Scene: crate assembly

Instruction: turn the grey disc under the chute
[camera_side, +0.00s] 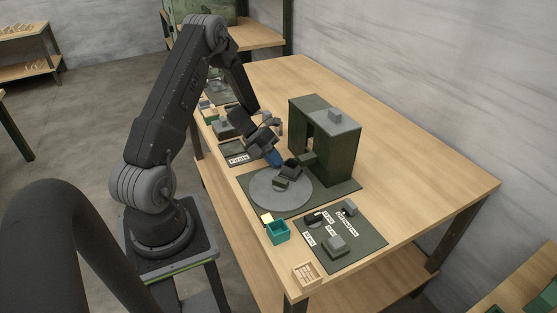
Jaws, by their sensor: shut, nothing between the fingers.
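The grey disc (267,199) lies flat on a dark green mat, in front of the chute. Two small dark green and grey pieces (281,183) sit on its far part. The chute looks to be the tall dark green housing (337,150) with a grey top, standing just behind and right of the disc. My gripper (277,163) is shut and empty. It points down near the disc's far edge, close to the pieces. I cannot tell whether it touches the disc or a piece; the fingertips are small and partly hidden.
A teal bin (278,231) and a wooden crate (306,275) stand near the table's front edge. A dark mat (357,243) with labels and several small parts lies right of the disc. More parts lie at the table's far left. The right side of the wooden table (420,180) is clear.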

